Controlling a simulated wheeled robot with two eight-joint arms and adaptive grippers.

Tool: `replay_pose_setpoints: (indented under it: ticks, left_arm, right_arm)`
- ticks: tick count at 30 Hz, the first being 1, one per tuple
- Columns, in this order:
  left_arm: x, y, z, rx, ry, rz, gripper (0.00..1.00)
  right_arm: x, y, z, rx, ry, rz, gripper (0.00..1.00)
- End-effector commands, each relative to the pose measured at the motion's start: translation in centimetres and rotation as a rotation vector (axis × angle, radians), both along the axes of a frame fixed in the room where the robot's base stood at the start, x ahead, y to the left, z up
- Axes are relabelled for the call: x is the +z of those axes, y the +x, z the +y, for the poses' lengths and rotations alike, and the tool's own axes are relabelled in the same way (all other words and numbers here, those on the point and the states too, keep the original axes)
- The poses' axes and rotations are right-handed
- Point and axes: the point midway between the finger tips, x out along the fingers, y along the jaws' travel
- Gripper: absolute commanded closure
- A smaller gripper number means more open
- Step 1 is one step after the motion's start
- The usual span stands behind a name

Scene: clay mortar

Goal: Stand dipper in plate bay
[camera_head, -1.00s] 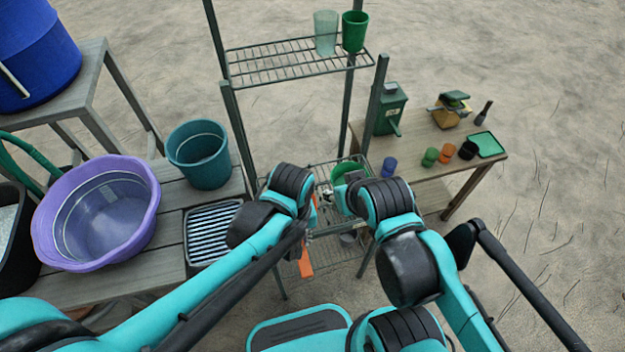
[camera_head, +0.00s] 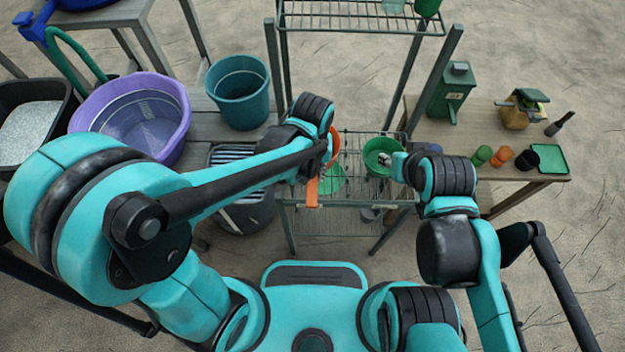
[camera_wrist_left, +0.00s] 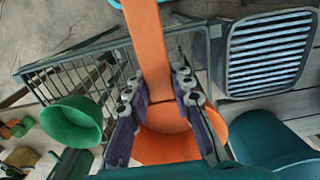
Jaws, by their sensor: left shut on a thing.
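My left gripper (camera_head: 322,162) is shut on the orange dipper (camera_head: 312,192) in front of the wire rack (camera_head: 345,228). In the left wrist view, the fingers (camera_wrist_left: 165,115) close around the dipper's flat handle (camera_wrist_left: 150,45), with its round orange cup (camera_wrist_left: 165,148) partly hidden behind them. A green plate-like piece (camera_head: 330,182) lies on the rack's lower shelf, beside a green bowl (camera_head: 383,150). I cannot tell which part is the plate bay. My right gripper (camera_head: 398,168) is by the green bowl, its fingers mostly hidden.
A slatted tray (camera_wrist_left: 268,52) sits beside the rack. A teal bucket (camera_head: 238,90) and a purple tub (camera_head: 135,115) stand on the left bench. The right table (camera_head: 480,135) holds a green dispenser (camera_head: 452,90) and several cups. Rack posts stand close to both arms.

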Motion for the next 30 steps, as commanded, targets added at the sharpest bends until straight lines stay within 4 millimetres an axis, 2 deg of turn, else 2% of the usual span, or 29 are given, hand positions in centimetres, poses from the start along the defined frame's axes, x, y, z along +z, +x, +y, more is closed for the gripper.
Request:
replay_pose_setpoints:
  ticks: [4,10,22,23,24,25,30]
  left_arm:
    - [-1.1,0.2,0.1,-0.001,0.000,0.000,1.00]
    - [-4.1,0.2,0.1,-0.001,0.000,0.000,1.00]
    - [-4.5,0.1,0.1,-0.001,0.000,0.000,1.00]
    - [-4.4,0.1,0.1,-0.001,0.000,0.000,0.70]
    - [-4.4,0.1,0.1,-0.001,0.000,0.000,0.59]
    - [-4.4,0.1,0.1,-0.001,0.000,0.000,0.57]
    - [-4.4,0.1,0.1,0.000,0.000,0.000,0.57]
  right_arm:
    - [-0.6,0.0,0.0,0.000,0.000,0.000,0.60]
    - [-2.1,0.0,0.0,0.000,0.000,0.000,0.60]
    - [-2.4,0.0,0.0,0.000,0.000,0.000,0.60]
    - [-2.3,0.0,0.0,0.000,0.000,0.000,0.60]
    - [-2.3,0.0,0.0,0.000,0.000,0.000,0.60]
    - [-2.3,0.0,0.0,0.000,0.000,0.000,0.60]
    - [-2.2,0.0,0.0,0.000,0.000,0.000,0.60]
